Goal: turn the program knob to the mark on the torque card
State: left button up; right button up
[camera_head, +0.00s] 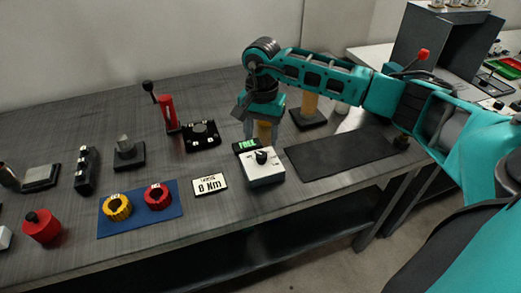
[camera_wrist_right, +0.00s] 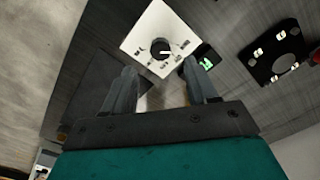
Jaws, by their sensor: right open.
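The program knob (camera_head: 262,157) is black and sits on a white box (camera_head: 265,177). In the right wrist view the knob (camera_wrist_right: 162,49) has a white pointer line aimed right, with small labels around it too blurred to read. The torque card (camera_head: 210,184) reads "8 Nm" and lies left of the box. A small black display (camera_head: 246,146) behind the box shows green text, seemingly "FREE". My right gripper (camera_head: 263,134) is open, pointing down just behind the box, apart from the knob. My left gripper is out of view.
A dark mat (camera_head: 340,153) lies right of the box. A blue mat (camera_head: 140,210) with yellow and red rings lies left. Behind are a black plate (camera_head: 201,136), a red lever stand (camera_head: 167,112) and a post on a black base (camera_head: 308,119). The table's front edge is near.

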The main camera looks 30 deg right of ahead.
aim_at(262, 154)
notch_tip(262, 154, down, 6)
jog(key=shift+f, duration=0.15)
dwell(0.3)
jog(key=c, duration=1.1)
